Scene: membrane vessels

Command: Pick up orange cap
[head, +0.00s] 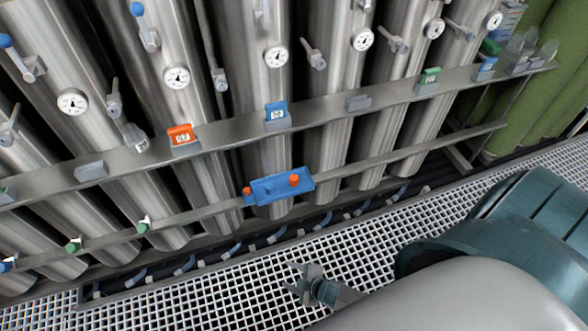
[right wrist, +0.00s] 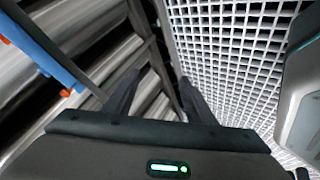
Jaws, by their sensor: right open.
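Two orange caps show at a small blue tray on the lower rail in the head view. One cap (head: 294,180) stands at the tray's right part, the other (head: 247,190) at its left end. The blue tray (head: 270,187) also shows at the left edge of the right wrist view (right wrist: 42,50), with a bit of orange cap (right wrist: 5,40) at the border. My right gripper (head: 293,278) is open and empty over the grating, below and apart from the tray. Its fingers also show in the right wrist view (right wrist: 158,80). My left gripper is not in view.
Tall steel vessels (head: 270,80) with gauges and valves stand behind an upper rail (head: 230,126). The upper rail carries an orange tag (head: 181,134), blue tags and a green tag. White grating (head: 370,245) covers the floor in front. Green vessels stand at the far right.

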